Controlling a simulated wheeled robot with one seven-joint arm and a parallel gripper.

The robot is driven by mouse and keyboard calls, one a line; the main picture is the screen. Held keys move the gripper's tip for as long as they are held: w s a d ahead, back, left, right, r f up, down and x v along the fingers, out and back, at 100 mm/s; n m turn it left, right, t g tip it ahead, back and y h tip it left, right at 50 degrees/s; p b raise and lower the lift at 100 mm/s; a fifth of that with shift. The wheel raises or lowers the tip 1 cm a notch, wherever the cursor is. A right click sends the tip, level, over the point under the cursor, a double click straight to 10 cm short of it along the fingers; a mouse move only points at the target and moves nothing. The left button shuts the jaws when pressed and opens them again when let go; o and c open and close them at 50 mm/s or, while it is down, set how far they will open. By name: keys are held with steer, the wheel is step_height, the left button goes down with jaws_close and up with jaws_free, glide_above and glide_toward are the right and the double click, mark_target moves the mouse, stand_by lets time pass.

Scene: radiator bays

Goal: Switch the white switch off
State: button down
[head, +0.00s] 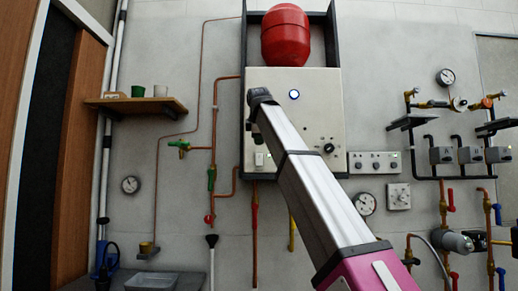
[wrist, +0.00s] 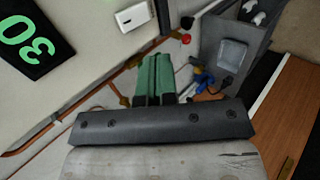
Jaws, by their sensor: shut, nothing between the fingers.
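The white switch (head: 259,158) sits low on the left of the pale boiler panel (head: 318,100) in the head view. In the wrist view the white switch (wrist: 131,17) is at the top, left of my fingertips. My gripper (wrist: 156,62) is shut and empty, its two green fingers side by side. A clear gap shows between the fingers and the switch in the wrist view. In the head view my arm crosses the panel and its dark end is above the switch; the fingers cannot be made out there.
A black display with green digits (wrist: 32,47) is on the panel. The panel also has a lit round button (head: 294,94) and a black knob (head: 329,148). A grey three-knob box (head: 375,163) is to the right. Copper pipes and a shelf (head: 136,106) are to the left.

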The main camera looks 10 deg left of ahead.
mark_target(259, 160)
steer(key=x, duration=0.7)
steer(key=w+r+x, duration=0.1)
steer(key=x, duration=0.3)
steer(key=shift+a, duration=0.15)
steer(key=shift+w+a+f, duration=0.1)
steer(key=shift+w, duration=0.6)
steer(key=shift+f, duration=0.1)
steer(key=shift+w+f+t, duration=0.1)
steer(key=shift+t, duration=0.3)
steer(key=shift+w, duration=0.1)
steer(key=shift+a+r, duration=0.1)
steer(key=shift+r, duration=0.15)
steer(key=shift+r, duration=0.75)
